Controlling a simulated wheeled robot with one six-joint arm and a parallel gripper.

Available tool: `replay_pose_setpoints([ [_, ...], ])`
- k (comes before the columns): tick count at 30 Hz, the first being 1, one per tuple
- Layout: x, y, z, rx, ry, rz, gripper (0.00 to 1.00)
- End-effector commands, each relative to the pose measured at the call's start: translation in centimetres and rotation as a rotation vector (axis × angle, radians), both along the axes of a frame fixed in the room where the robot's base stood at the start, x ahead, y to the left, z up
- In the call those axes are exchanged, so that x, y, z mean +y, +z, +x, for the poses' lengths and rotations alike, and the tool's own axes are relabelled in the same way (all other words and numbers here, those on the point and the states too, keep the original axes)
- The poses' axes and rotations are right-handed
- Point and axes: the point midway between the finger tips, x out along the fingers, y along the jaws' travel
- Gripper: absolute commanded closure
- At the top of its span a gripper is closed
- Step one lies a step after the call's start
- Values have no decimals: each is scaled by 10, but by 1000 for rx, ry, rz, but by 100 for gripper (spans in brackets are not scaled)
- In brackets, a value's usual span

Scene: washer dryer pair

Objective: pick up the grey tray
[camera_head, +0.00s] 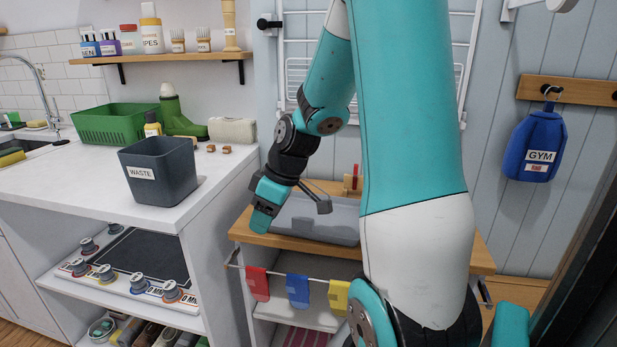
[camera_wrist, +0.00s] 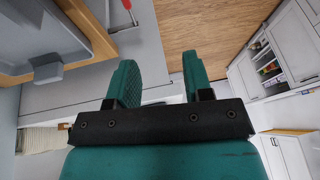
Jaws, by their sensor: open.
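The grey tray (camera_head: 315,220) is a shallow bin with raised walls on the wood-topped cabinet, right of the counter. My arm hides its right part. In the wrist view the tray (camera_wrist: 40,28) fills the upper left corner, cut off by the frame. My gripper (camera_head: 261,222) is beside the tray's left end, above the wood top, pointing down and left. In the wrist view its two teal fingers (camera_wrist: 160,75) stand apart with nothing between them. The tray lies left of the fingers there, outside the gap.
The white counter (camera_head: 105,195) with a dark waste bin (camera_head: 160,172) and a green basket (camera_head: 110,122) stands to the left. Red, blue and yellow cloths (camera_head: 298,290) hang on the cabinet's front rail. A drying rack (camera_head: 297,75) is on the wall behind.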

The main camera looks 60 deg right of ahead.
Motion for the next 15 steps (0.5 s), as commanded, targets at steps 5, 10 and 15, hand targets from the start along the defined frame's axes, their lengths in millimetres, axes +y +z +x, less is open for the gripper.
replay_pose_setpoints([
  [5, -83, 56, -19, -31, -71, -44, 54],
  [10, -130, 70, -40, -49, -101, -81, 54],
  [15, -145, 67, -48, -55, -109, -95, 54],
])
